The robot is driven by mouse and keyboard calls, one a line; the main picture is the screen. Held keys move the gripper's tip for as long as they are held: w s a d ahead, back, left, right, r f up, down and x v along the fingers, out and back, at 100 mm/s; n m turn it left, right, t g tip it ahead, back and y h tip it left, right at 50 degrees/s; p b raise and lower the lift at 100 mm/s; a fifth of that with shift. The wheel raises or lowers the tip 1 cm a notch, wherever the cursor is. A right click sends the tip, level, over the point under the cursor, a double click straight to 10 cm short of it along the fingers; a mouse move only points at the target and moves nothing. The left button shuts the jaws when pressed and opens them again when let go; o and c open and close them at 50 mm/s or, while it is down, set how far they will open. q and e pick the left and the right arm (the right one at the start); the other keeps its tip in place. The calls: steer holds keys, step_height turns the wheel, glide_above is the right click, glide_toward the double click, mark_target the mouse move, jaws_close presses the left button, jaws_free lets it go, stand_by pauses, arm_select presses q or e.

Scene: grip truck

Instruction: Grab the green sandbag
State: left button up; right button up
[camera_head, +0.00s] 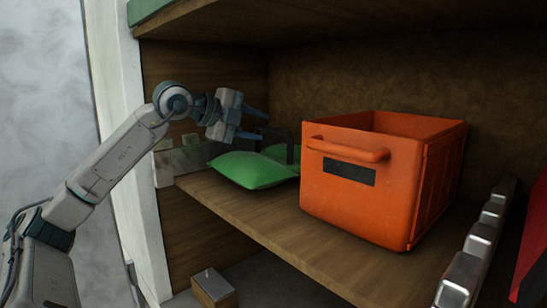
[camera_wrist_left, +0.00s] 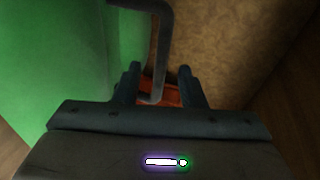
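The green sandbag (camera_head: 252,171) lies on the wooden shelf, left of the orange crate. A dark handle (camera_head: 291,150) stands up at its right side. My left gripper (camera_head: 264,127) is above and behind the front of the bag, with its two fingers apart. In the left wrist view the green bag (camera_wrist_left: 50,70) fills the left side. The dark bent handle (camera_wrist_left: 163,45) reaches down between the open fingers (camera_wrist_left: 158,78); I cannot tell whether it touches them. My right gripper is in neither view.
The orange crate (camera_head: 360,195) stands close to the bag's right on the shelf board (camera_head: 265,215). Another board is overhead, and the shelf's side panel (camera_head: 140,160) is at the left. A row of metal blocks (camera_head: 478,240) and a red thing (camera_head: 533,250) are at the right.

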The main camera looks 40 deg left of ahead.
mark_target(270, 128)
arm_select(q)
steer(key=p+x, duration=0.3)
steer(key=shift+w+d+r+p, duration=0.15)
steer(key=shift+w+d+p, duration=0.1)
steer(key=shift+d+p, duration=0.05)
steer(key=shift+p+x, duration=0.35)
steer(key=shift+x, duration=0.45)
steer(key=shift+s, duration=0.2)
steer(key=shift+c, duration=1.1)
jaws_close()
steer(key=shift+f, duration=0.2)
steer(key=shift+r, duration=0.15)
